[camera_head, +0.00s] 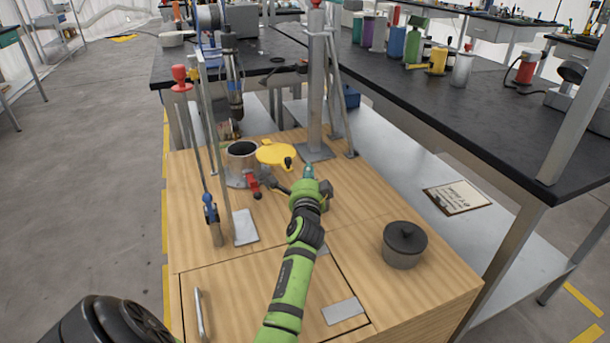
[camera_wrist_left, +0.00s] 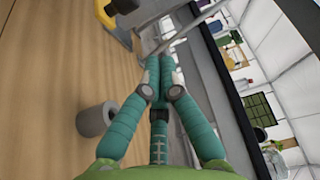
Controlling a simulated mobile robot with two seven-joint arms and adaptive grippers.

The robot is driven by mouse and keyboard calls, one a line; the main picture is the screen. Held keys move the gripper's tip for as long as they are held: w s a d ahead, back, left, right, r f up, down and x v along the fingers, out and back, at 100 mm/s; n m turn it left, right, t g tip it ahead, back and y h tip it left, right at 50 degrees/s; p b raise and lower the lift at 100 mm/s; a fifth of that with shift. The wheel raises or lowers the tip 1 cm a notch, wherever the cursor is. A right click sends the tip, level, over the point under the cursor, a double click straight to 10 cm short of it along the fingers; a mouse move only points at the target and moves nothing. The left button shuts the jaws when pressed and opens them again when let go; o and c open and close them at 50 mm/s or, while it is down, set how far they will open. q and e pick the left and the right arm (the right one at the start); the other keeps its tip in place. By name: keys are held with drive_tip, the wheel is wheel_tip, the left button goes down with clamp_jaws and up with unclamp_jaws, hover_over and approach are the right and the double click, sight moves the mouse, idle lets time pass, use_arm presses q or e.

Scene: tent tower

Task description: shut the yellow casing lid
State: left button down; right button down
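The casing (camera_head: 241,161) is an upright metal cylinder with a dark open mouth on the wooden bench. Its yellow lid (camera_head: 272,152) is swung out to the right of the mouth, with a black knob at its near right edge. The lid also shows at the top of the left wrist view (camera_wrist_left: 121,33). My left gripper (camera_head: 308,172) is low over the bench, to the right of and nearer than the lid, apart from it. In the wrist view its teal fingers (camera_wrist_left: 157,70) meet at the tips with nothing seen between them. My right gripper is not in view.
A red clamp-like part (camera_head: 251,185) is at the casing's front. A metal post (camera_head: 316,95) stands behind the gripper, and rods with a red knob (camera_head: 180,75) rise at left. A dark lidded pot (camera_head: 404,250) sits at right. The bench front is mostly clear.

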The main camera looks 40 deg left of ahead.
use_arm(q)
drive_tip(key=w+a, duration=0.2)
drive_tip(key=a, duration=0.3)
drive_tip(key=shift+a, duration=0.4)
idle(0.3)
drive_tip(key=s+p, duration=0.1)
drive_tip(key=s+a+p, duration=0.1)
drive_tip(key=s, duration=0.1)
drive_tip(key=s+a+p, duration=0.1)
drive_tip(key=shift+s, duration=0.3)
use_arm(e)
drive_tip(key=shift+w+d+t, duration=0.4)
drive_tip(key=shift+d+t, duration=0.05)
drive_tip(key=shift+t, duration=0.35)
